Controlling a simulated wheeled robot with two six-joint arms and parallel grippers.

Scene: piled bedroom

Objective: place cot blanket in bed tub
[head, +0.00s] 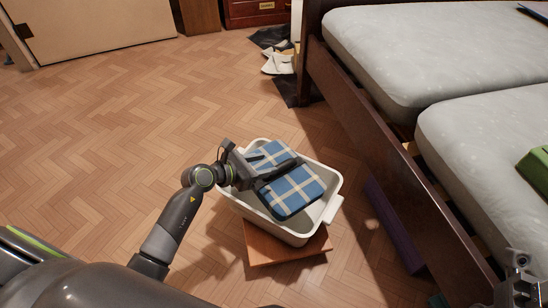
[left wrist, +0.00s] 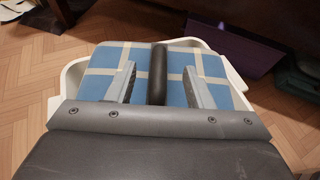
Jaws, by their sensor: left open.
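The cot blanket (head: 296,188) is a folded blue cloth with cream checks. It lies slanted inside the white bed tub (head: 331,211), with part of it near the rim. My left gripper (head: 280,166) is over the tub, open, with its fingers just above or against the blanket; I cannot tell if they touch. In the left wrist view the blanket (left wrist: 105,58) spans the tub (left wrist: 73,76) beneath the two parted fingers (left wrist: 159,70), and a dark bar shows between them. Part of my right arm shows at the bottom right of the head view; its fingers cannot be made out.
The tub stands on a brown wooden block (head: 284,248). A bed with a dark wooden rail (head: 380,150) and pale mattresses (head: 440,50) runs along the right. A purple box (head: 393,225) lies under the rail. White shoes (head: 279,62) lie farther back. The floor to the left is clear.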

